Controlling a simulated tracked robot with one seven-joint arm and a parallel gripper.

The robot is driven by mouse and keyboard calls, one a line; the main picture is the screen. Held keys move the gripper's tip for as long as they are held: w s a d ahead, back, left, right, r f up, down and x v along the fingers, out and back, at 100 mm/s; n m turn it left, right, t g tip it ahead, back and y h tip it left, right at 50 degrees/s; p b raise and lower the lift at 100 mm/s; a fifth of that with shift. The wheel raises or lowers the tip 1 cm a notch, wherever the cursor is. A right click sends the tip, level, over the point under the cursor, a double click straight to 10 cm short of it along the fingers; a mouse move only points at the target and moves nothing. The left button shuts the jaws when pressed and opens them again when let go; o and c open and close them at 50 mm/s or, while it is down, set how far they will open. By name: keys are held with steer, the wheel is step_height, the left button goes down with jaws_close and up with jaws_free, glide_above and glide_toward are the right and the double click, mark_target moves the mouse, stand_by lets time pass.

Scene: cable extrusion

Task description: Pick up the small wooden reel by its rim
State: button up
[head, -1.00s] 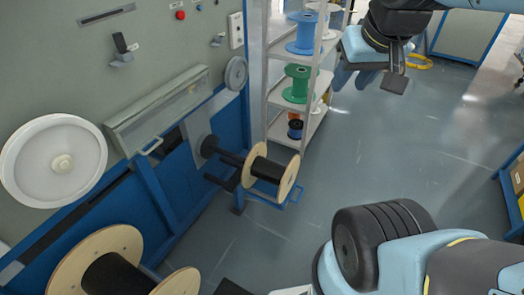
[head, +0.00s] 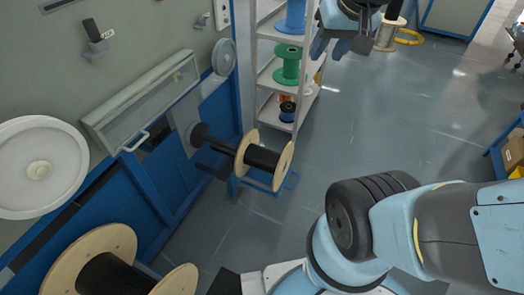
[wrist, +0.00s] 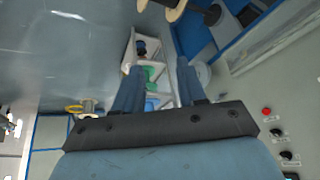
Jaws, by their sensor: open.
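The small wooden reel (head: 283,165) has pale round flanges and a dark core, and sits on a black shaft sticking out from the machine wall. Part of it shows at the top edge of the wrist view (wrist: 176,9). My gripper (head: 340,46) is at the top of the head view, above and to the right of the reel and well apart from it. In the wrist view my gripper (wrist: 160,66) has its two blue fingers spread with nothing between them; the shelf shows beyond.
A larger wooden reel (head: 72,262) stands at the lower left. A grey shelf rack (head: 265,74) with coloured spools is behind the small reel. A white wheel (head: 62,165) is on the wall. Another wooden-ended reel (head: 390,35) stands at the back.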

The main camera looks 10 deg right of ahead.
steer(key=w+a+f+m, duration=0.2)
steer(key=w+a+f, duration=0.1)
steer(key=w+f, duration=0.55)
steer(key=m+g+h, duration=0.3)
steer(key=m, duration=0.2)
glide_above(285, 152)
steer(key=a, duration=0.1)
step_height(285, 152, down, 37)
steer(key=shift+s+a+x, duration=0.1)
steer(key=shift+x, duration=3.15)
steer(key=shift+s+a+x, duration=0.15)
steer(key=shift+x, duration=3.1)
steer(key=shift+f, duration=0.1)
jaws_close()
